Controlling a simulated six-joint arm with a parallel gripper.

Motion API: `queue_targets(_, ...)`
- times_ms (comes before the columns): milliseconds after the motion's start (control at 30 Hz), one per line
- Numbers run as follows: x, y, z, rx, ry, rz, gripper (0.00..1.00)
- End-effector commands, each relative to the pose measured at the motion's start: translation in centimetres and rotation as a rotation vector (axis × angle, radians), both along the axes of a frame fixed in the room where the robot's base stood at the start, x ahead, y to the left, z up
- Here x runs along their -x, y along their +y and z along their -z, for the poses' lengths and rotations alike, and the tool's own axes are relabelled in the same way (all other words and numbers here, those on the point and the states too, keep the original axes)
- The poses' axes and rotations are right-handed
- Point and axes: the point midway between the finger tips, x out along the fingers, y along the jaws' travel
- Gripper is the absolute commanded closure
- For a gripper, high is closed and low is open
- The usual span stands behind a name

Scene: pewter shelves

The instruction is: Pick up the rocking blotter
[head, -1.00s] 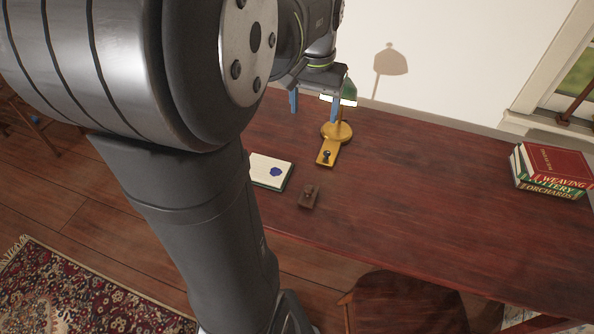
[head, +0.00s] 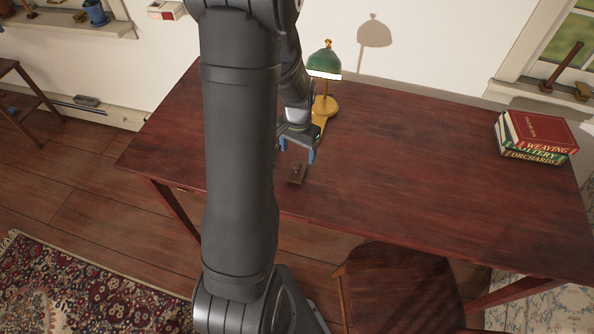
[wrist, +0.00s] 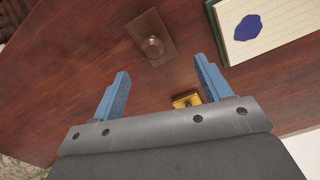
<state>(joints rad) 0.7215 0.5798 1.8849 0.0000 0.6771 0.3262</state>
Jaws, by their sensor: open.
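The rocking blotter, a small dark brown wooden block with a round knob, lies on the red-brown desk. It shows just in front of my gripper in the head view (head: 297,174) and beyond the fingertips in the wrist view (wrist: 150,30). My gripper (head: 296,149) points down over the desk with its two blue fingers apart. In the wrist view my gripper (wrist: 160,70) is empty, and the blotter's knob lies ahead of the gap between the fingers, apart from both.
A lined notepad (wrist: 286,22) with a blue ink blot lies right of the blotter in the wrist view; my arm hides it in the head view. A green-shaded brass lamp (head: 325,62) stands behind my gripper. Stacked books (head: 537,137) sit far right. The desk's middle (head: 420,150) is clear.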

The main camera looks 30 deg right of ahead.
Motion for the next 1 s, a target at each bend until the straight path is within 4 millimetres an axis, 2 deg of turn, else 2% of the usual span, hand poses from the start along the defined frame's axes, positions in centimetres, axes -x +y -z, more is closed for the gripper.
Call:
queue_targets(100, 0.0, 0.0, 1.2, -0.001, 0.0, 0.0, 0.29)
queue_targets(267, 0.1, 0.1, 2.0, -0.001, 0.0, 0.0, 0.29)
queue_targets(600, 1.0, 0.7, 6.2, -0.002, 0.001, 0.0, 0.29)
queue_targets(933, 0.9, 0.7, 6.9, 0.0, -0.001, 0.0, 0.29)
queue_targets(967, 0.9, 0.7, 6.9, 0.0, -0.001, 0.0, 0.31)
queue_targets(1000, 0.9, 0.7, 6.9, 0.0, -0.001, 0.0, 0.39)
